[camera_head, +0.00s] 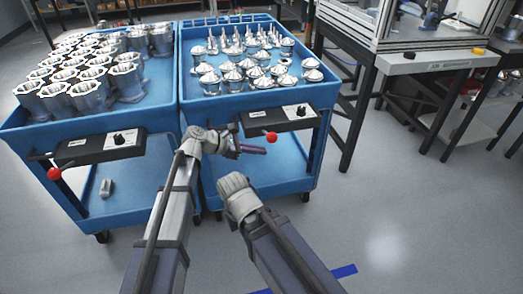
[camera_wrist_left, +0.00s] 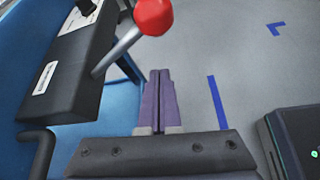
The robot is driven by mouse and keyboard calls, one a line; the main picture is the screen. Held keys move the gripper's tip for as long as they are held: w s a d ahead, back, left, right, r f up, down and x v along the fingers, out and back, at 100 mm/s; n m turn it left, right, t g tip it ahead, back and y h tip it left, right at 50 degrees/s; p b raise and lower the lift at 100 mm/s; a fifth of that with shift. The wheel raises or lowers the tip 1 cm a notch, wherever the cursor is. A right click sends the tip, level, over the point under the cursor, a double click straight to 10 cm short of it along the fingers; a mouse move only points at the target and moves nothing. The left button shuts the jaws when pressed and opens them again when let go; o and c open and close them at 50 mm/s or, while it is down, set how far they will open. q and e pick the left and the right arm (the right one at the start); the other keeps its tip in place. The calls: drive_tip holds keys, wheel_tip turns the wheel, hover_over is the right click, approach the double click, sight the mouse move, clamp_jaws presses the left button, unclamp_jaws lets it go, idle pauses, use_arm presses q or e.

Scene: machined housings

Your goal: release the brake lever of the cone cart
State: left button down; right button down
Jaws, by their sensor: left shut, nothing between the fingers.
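The cone cart (camera_head: 300,96) is the right-hand blue cart, with cone-topped housings on its top tray. In the left wrist view the knob (camera_wrist_left: 154,15) sits on a metal rod (camera_wrist_left: 118,52) sticking out from the panel (camera_wrist_left: 72,75). My left gripper (camera_head: 264,151) is shut and empty, just below the knob; its purple fingers (camera_wrist_left: 159,75) show apart from knob and rod. My right arm's wrist (camera_head: 238,192) is low in front of the cart; its fingers are hidden.
A second blue cart (camera_head: 150,110) with hexagonal housings stands directly left, with its own red knob (camera_head: 54,173). A grey workbench (camera_head: 437,62) with dark legs stands at the right. Grey floor (camera_head: 400,220) is free in front and to the right, with blue tape marks.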

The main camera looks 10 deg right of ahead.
use_arm(q)
drive_tip(key=w+p+v, duration=0.1)
drive_tip(key=p+v, duration=0.2)
drive_tip(key=v, duration=0.6)
drive_tip(key=shift+s+r+p, duration=0.25)
drive_tip(key=shift+s+p, duration=0.1)
drive_tip(key=shift+a, duration=0.15)
drive_tip(key=s+a+f+m+y, duration=0.6)
drive_tip(key=s+a+m, duration=0.2)
drive_tip(key=a, duration=0.3)
drive_tip(key=s+a+f+m+y, duration=0.55)
drive_tip(key=s+a+m, duration=0.3)
drive_tip(key=a, duration=0.25)
drive_tip(key=s+d+r+m+p, duration=0.1)
drive_tip(key=s+d+r+p, duration=0.1)
drive_tip(key=r+p, duration=0.4)
drive_tip(key=s+d+r+m+g+y+p, duration=0.1)
drive_tip(key=d+r+m+p, duration=0.1)
drive_tip(key=d+r+p, duration=0.2)
drive_tip(key=s+d+r+m+g+y+p, duration=0.1)
drive_tip(key=s+d+r+p, duration=0.1)
drive_tip(key=r+p, duration=0.8)
drive_tip(key=shift+s+d, duration=0.35)
drive_tip(key=shift+d, duration=0.5)
drive_tip(key=shift+m, duration=0.25)
